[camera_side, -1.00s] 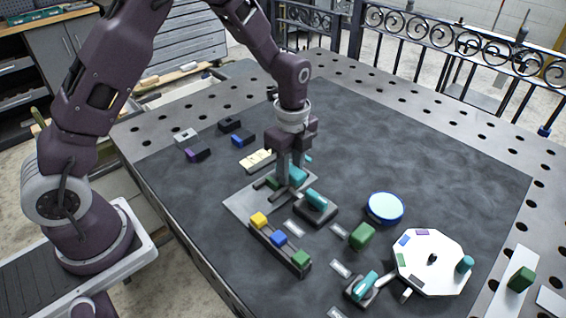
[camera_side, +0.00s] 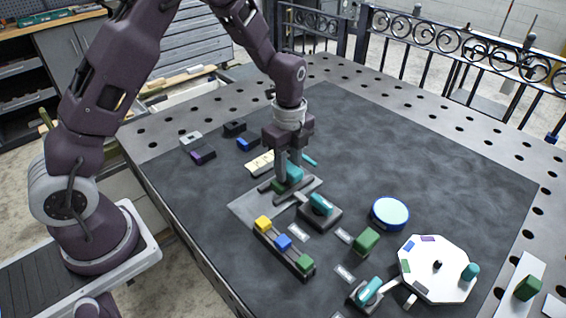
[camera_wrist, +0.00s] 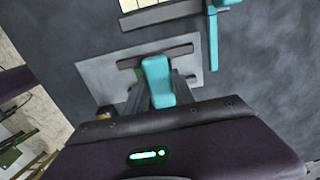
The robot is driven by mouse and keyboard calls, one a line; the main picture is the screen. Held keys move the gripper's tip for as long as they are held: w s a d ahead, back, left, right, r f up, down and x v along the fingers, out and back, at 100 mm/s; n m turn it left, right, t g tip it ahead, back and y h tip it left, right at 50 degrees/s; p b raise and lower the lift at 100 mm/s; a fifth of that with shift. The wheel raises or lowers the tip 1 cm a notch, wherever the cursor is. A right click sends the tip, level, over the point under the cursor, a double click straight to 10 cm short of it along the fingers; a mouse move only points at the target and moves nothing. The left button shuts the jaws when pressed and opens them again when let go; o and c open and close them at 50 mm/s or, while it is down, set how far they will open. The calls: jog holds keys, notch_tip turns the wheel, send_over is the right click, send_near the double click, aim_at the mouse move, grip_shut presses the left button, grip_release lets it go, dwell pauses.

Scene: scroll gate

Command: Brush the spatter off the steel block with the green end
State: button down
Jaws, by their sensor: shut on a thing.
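My gripper (camera_side: 292,178) is low over a grey plate (camera_side: 244,207) on the dark mat. It is shut on a teal handle (camera_side: 295,172), which also shows between my fingers in the wrist view (camera_wrist: 157,80). A dark bar lies just below the handle; I cannot tell whether it belongs to it. A small green end (camera_side: 277,186) shows beside the fingers, at the plate; it is partly visible in the wrist view (camera_wrist: 136,101). My fingers and the handle hide most of its block. No spatter can be made out.
A dark holder with a teal-topped piece (camera_side: 320,204) stands close right of the plate. A rail with yellow, blue and green blocks (camera_side: 283,243) is in front. A blue round tin (camera_side: 390,213) and white octagonal plate (camera_side: 437,268) are right. Dark blocks with purple (camera_side: 204,157) and blue ends (camera_side: 247,144) are behind left.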

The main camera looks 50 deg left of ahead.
jog(key=shift+d, duration=1.3)
jog(key=shift+a, duration=2.7)
jog(key=shift+a+r, duration=0.1)
jog(key=shift+r, duration=4)
